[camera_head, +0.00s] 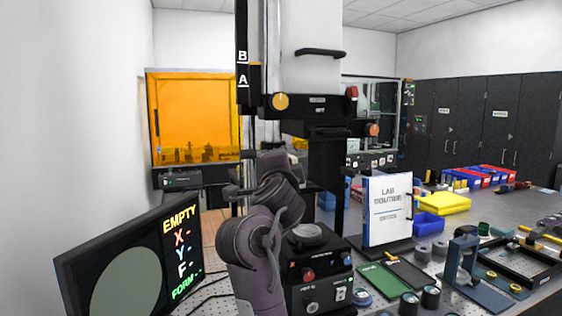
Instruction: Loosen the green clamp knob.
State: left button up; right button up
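No green clamp knob can be made out in the head view. The interferometer (312,75) stands in the middle, with a yellow knob (281,101) at the left of its head, a red knob (351,92) at the right and an orange knob (373,130) lower right. One arm of mine, which I take to be the left, rises from the bottom centre in front of the instrument and hides part of it. Its end is around the column's left side; the fingers cannot be made out clearly. My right gripper is not in view.
A tilted monitor (128,262) reading "EMPTY" stands at lower left. A control box (318,272) with a round stage stands right of my arm. A white "LAB ROUTINE" board (387,208), a yellow tray (445,203) and a blue stand (462,265) crowd the bench to the right.

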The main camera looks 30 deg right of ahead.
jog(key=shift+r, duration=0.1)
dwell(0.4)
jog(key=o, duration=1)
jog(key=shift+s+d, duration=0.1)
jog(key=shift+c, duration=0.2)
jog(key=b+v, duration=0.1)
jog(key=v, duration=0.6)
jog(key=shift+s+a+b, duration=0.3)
